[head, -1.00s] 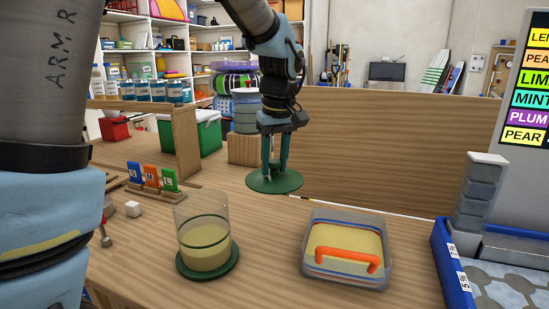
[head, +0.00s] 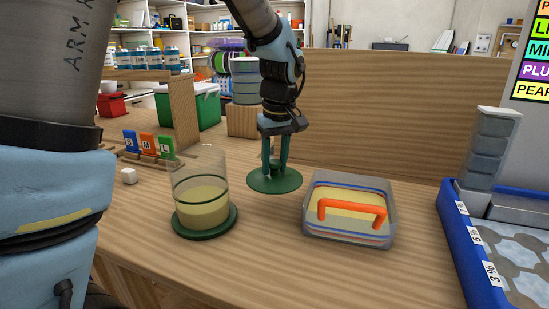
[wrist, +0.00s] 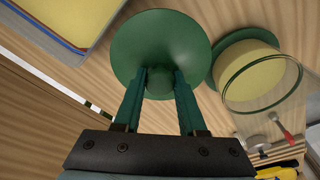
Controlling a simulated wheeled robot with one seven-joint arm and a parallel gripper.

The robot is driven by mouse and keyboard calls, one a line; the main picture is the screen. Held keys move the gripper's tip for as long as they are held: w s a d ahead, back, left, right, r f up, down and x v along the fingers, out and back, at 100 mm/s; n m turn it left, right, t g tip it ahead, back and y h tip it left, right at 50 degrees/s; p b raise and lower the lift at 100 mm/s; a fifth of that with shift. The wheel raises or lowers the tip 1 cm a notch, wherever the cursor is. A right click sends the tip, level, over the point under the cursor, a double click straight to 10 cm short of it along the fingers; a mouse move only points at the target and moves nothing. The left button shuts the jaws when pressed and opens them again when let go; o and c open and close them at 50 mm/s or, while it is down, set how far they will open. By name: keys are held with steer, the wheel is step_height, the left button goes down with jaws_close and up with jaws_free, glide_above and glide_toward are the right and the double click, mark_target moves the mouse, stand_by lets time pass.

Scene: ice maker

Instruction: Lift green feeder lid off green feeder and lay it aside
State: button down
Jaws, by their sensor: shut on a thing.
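The green feeder is a clear cylinder (head: 201,188) with pale yellow contents on a round green base (head: 206,228); its top is open. The green feeder lid (head: 262,183) is a flat green disc with a knob, behind and right of the feeder. It is at or just above the table; I cannot tell if it touches. My gripper (head: 275,168) points down and is shut on the lid's knob. In the wrist view the lid (wrist: 160,35) lies beyond the fingers (wrist: 158,85), with the feeder (wrist: 262,85) to its right. The knob is partly hidden between the fingers.
A clear bin (head: 347,228) with yellow contents and an orange handle (head: 351,210) stands right of the lid. A blue tray (head: 466,240) is at far right. A wooden panel (head: 400,110) stands behind.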

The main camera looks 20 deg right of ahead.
steer(key=shift+f+b, duration=1.95)
steer(key=shift+f, duration=1.5)
steer(key=shift+f+b, duration=0.35)
steer(key=shift+f, duration=0.25)
steer(key=shift+c, duration=2)
jaws_free()
steer(key=r, duration=0.3)
steer(key=s+r, duration=0.1)
steer(key=r, duration=0.6)
steer(key=shift+s+r, duration=0.3)
steer(key=shift+r, duration=0.05)
